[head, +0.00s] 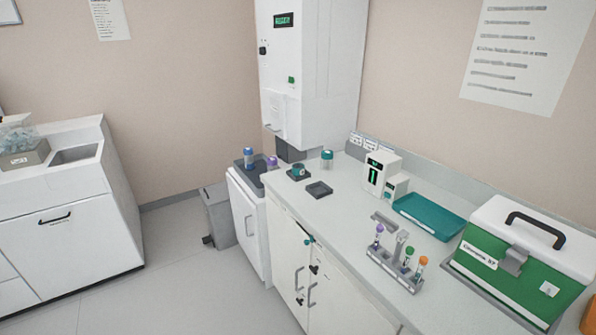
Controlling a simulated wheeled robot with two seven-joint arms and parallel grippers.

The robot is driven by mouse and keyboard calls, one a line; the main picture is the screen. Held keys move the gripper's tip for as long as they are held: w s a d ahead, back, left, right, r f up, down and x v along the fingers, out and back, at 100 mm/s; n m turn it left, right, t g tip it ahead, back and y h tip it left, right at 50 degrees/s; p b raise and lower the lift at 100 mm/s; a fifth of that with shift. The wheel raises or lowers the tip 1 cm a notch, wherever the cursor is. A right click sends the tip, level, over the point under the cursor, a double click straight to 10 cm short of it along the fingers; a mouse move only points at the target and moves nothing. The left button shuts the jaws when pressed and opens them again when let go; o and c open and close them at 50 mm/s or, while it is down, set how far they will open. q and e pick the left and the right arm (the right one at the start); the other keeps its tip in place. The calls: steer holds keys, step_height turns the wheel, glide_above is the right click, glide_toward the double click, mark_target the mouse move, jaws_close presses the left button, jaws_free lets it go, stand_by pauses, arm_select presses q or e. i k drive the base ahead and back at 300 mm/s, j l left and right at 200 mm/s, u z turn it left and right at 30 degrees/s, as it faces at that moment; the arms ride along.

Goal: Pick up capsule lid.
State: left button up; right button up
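No part clearly labelled as the capsule lid shows. A small grey cylinder with a teal top (327,158) stands upright at the back of the counter; its top may be the capsule lid. A short dark-teal round piece (299,169) sits on a dark square pad to its left, and I cannot tell whether it is a capsule body or a lid. A second dark square pad (319,190) in front looks empty. Neither of my grippers is in view.
The counter (345,215) holds a white device (381,172), a tube rack (394,266), a teal tray (428,216) and a green-and-white case (525,255). Blue-topped (248,157) and purple-topped (271,162) items stand on the lower cabinet. A grey bin (218,215) stands beside it. Floor at left is clear.

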mark_target(327, 155)
steer(key=i+j+z, duration=0.1)
steer(key=j, duration=0.25)
steer(key=i+j+z, duration=0.1)
steer(key=i+j, duration=0.15)
steer(key=i+j+z, duration=0.1)
steer(key=j, duration=0.35)
steer(key=i+j, duration=0.2)
steer(key=j, duration=0.2)
steer(key=z, duration=0.05)
